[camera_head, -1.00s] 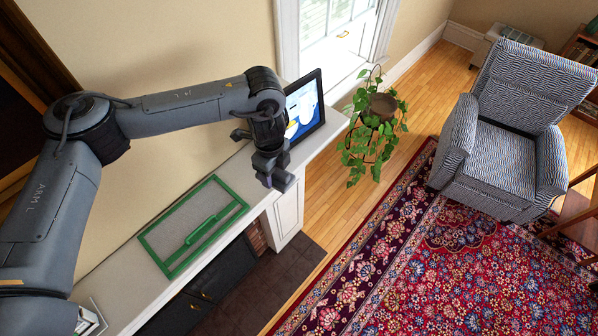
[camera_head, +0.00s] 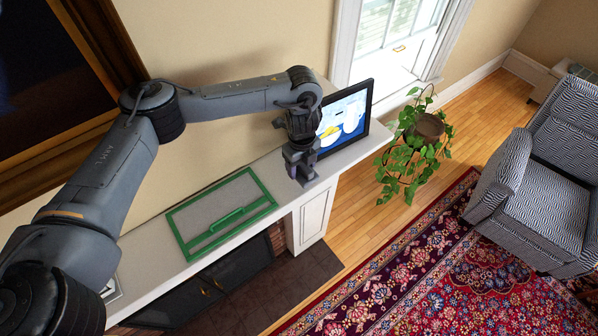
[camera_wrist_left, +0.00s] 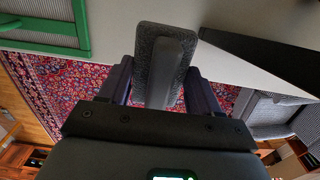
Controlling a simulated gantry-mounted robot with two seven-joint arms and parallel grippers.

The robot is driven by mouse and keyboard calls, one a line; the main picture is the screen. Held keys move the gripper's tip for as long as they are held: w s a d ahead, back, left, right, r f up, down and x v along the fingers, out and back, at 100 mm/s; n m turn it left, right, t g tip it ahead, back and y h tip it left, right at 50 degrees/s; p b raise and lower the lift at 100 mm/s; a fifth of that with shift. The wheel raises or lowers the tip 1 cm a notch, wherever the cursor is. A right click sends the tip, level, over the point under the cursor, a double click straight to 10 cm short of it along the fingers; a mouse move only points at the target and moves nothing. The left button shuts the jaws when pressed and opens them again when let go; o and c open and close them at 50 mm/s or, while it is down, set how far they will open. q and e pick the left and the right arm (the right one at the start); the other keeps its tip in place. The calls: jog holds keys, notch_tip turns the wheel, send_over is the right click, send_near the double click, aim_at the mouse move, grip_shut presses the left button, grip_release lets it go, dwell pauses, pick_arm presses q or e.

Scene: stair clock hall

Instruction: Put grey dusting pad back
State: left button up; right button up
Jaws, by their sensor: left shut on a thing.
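The grey dusting pad (camera_wrist_left: 152,62) shows in the left wrist view as a dark grey block with a raised grip. My left gripper (camera_wrist_left: 162,88) is shut on that grip, one finger on either side. In the head view my left gripper (camera_head: 301,174) points down at the right part of the mantel shelf, just in front of the framed picture; the pad is not clear there. I cannot tell whether the pad touches the shelf. A green-framed tray (camera_head: 178,231) with a grey inside lies on the shelf, left of the gripper. My right gripper is not in view.
The framed picture (camera_head: 345,117) stands on the pale mantel shelf (camera_head: 343,157), close behind the gripper. A hanging or standing plant (camera_head: 412,160) is beyond the shelf's right end. Below are a fireplace, a wooden floor and a red rug (camera_head: 420,270). An armchair (camera_head: 545,190) stands at right.

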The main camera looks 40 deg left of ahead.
aim_at(299, 173)
pick_arm(q)
jog(key=shift+a+f, duration=0.25)
jog(key=shift+a, duration=0.15)
jog(key=shift+f+b, duration=0.35)
jog(key=shift+f, duration=1.65)
jog(key=shift+f, duration=0.15)
jog(key=o, duration=0.9)
jog(key=shift+o, duration=0.2)
